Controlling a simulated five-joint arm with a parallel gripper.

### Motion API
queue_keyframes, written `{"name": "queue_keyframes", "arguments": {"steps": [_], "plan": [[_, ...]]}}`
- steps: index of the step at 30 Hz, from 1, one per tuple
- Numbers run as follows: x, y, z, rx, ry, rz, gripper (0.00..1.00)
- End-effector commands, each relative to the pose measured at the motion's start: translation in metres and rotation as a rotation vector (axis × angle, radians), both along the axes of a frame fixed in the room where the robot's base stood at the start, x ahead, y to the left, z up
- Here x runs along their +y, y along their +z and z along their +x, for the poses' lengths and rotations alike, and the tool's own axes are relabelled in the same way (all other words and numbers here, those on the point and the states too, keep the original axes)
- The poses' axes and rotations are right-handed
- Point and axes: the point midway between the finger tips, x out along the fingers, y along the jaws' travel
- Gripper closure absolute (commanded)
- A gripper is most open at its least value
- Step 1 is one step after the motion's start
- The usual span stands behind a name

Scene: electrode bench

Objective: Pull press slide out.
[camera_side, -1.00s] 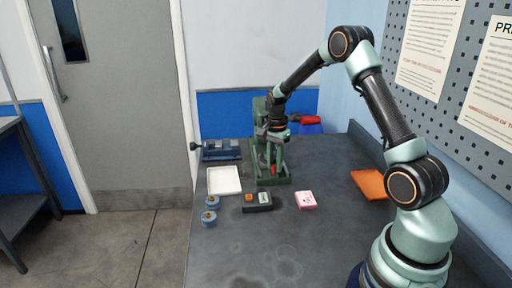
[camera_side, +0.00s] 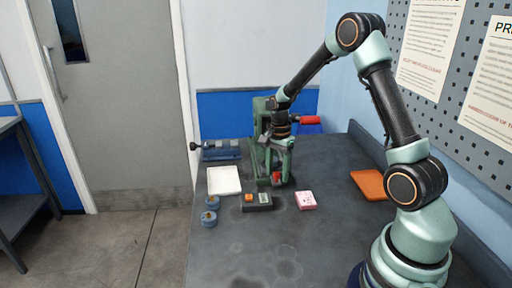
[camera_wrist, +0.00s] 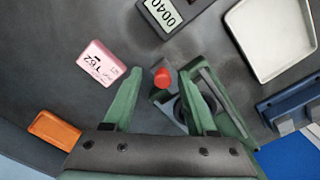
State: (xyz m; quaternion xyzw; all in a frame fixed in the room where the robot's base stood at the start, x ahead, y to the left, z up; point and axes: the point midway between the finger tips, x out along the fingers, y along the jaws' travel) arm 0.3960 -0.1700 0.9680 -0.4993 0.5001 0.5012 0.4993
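The green press (camera_side: 262,118) stands at the back of the bench, partly hidden behind my arm, with a red lever grip (camera_side: 308,120) on its right. The slide's red knob (camera_side: 278,177) shows low at the front of the press. In the wrist view the red knob (camera_wrist: 161,77) stands up beside a dark round part of the slide (camera_wrist: 182,108). My gripper (camera_side: 277,172) is low at the press front. In the wrist view my gripper (camera_wrist: 160,75) is open, its green fingers apart on either side of the knob, with visible gaps. The slide is partly hidden by the right finger.
A white tray (camera_side: 224,181) and blue vise-like device (camera_side: 222,152) lie left of the press. A dark scale (camera_side: 258,206), pink box (camera_side: 306,201) and two blue rolls (camera_side: 211,210) lie in front. An orange tray (camera_side: 369,184) lies right. The front bench is clear.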

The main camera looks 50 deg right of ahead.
Motion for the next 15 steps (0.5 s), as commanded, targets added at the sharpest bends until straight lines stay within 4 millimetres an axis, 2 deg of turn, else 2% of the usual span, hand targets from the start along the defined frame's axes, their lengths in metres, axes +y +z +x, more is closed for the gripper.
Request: {"name": "queue_keyframes", "arguments": {"steps": [5,8,15], "plan": [[-0.001,0.002,0.001,-0.002,-0.001,-0.001,0.43],[-0.001,0.012,0.001,-0.005,-0.001,-0.002,0.43],[-0.001,0.058,0.002,-0.008,-0.001,-0.003,0.43]]}}
